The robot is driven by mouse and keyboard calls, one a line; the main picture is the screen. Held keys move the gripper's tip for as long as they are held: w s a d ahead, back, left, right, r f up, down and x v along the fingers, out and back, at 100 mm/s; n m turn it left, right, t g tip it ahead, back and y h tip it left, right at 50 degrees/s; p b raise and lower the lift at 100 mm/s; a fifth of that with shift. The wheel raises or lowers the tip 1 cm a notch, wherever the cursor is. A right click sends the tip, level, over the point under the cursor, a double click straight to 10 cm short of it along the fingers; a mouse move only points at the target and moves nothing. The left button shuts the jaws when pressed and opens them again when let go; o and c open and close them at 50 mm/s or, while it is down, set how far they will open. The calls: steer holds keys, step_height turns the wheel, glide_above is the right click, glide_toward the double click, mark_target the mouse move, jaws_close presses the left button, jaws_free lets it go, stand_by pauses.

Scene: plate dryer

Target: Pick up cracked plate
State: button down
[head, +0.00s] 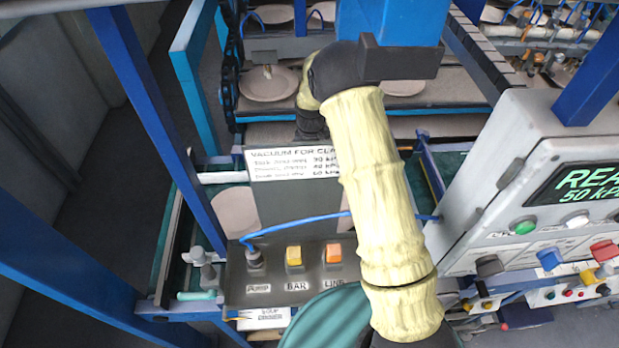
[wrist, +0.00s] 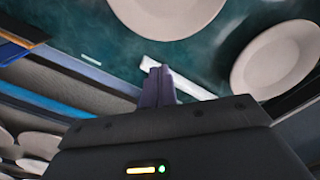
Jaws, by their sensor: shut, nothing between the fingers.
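My gripper (wrist: 158,84) shows in the wrist view as narrow purple-grey fingers, closed together with nothing between them. In the head view my own arm covers the fingertips. In the wrist view, two pale plates lie on a dark green surface beyond the fingers: one plate at the right (wrist: 276,55) and one at the top (wrist: 166,14). Both are apart from the fingers. In the head view, a round plate (head: 268,88) lies on the dryer, and another plate (head: 236,212) shows partly at lower left. I cannot make out a crack on any plate.
A sign (head: 292,163) stands above a button box (head: 292,282) with a blue hose. A grey control panel (head: 540,210) stands at right. Blue frame posts (head: 150,120) rise at left. More plates (wrist: 40,145) show at lower left in the wrist view.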

steer(key=shift+f+p, duration=1.5)
steer(key=shift+f, duration=3.55)
